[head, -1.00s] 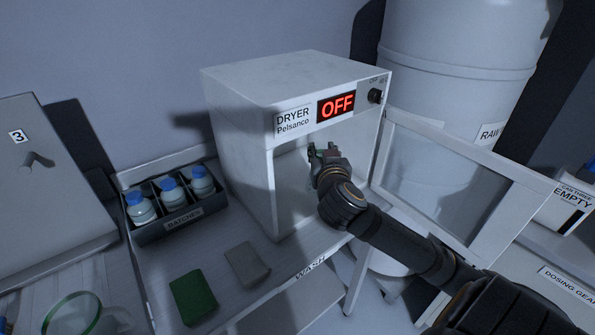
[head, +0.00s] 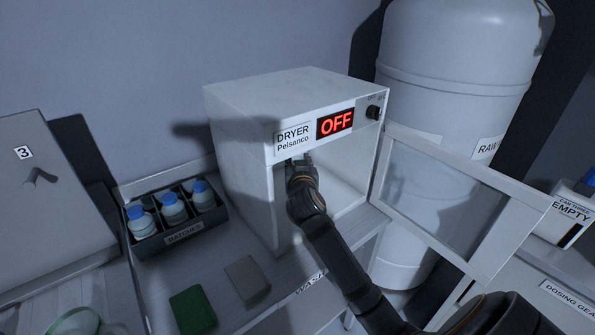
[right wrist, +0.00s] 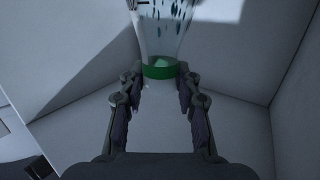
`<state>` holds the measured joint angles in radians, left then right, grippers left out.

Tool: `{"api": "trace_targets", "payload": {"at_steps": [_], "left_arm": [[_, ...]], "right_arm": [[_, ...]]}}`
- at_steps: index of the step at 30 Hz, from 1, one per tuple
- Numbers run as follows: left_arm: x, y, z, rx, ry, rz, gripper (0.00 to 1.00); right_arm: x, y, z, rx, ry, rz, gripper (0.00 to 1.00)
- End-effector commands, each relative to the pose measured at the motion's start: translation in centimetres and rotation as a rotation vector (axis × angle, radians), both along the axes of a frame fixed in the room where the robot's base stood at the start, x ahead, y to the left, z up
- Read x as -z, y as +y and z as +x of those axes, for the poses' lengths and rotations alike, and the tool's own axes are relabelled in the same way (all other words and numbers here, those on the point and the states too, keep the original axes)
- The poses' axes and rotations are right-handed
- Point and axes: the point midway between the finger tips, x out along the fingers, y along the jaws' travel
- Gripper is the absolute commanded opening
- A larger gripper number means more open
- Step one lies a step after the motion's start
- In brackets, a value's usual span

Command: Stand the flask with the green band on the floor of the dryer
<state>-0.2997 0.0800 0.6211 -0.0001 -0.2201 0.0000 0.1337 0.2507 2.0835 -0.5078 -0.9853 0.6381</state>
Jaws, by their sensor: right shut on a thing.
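The dryer (head: 232,170) is a white box with its front open and a red OFF display (head: 335,122). My right gripper (head: 297,162) reaches into its chamber, near the left side of the opening. In the right wrist view, my right gripper (right wrist: 161,74) has its fingers on either side of the flask (right wrist: 162,35) at its green band (right wrist: 160,71). The flask is clear, with dark blue specks above the band; its top is cut off by the frame. In the head view I cannot make out the flask behind my gripper. I cannot tell whether its base touches the floor.
The dryer's glazed door (head: 440,200) stands open to the right, close to my right arm. A dark BATCHES rack (head: 183,238) with blue-capped bottles stands left of the dryer. A green pad (head: 193,309) and a grey pad (head: 247,278) lie in front. A large drum (head: 455,80) stands behind.

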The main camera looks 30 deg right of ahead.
Motion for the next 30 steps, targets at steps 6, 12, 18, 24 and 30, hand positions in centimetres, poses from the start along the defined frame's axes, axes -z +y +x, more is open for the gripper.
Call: {"api": "trace_targets", "payload": {"at_steps": [6,12,18,24,30], "left_arm": [[-0.9,0.0,0.0,0.000,0.000,0.000,0.40],[-0.8,0.0,0.0,0.000,0.001,0.000,0.40],[-0.4,0.0,-0.1,0.000,0.001,0.000,0.40],[-0.5,0.0,-0.1,0.000,0.001,0.000,0.40],[-0.5,0.0,-0.1,0.000,0.002,0.000,0.40]], "right_arm": [[3.1,0.1,0.2,0.000,0.006,0.002,0.00],[3.7,0.1,0.4,-0.001,0.002,0.000,0.00],[4.1,0.1,0.3,-0.001,0.003,0.001,0.00],[4.0,0.1,0.3,-0.001,0.004,0.001,0.56],[4.0,0.0,0.3,-0.001,0.004,0.001,0.56]]}}
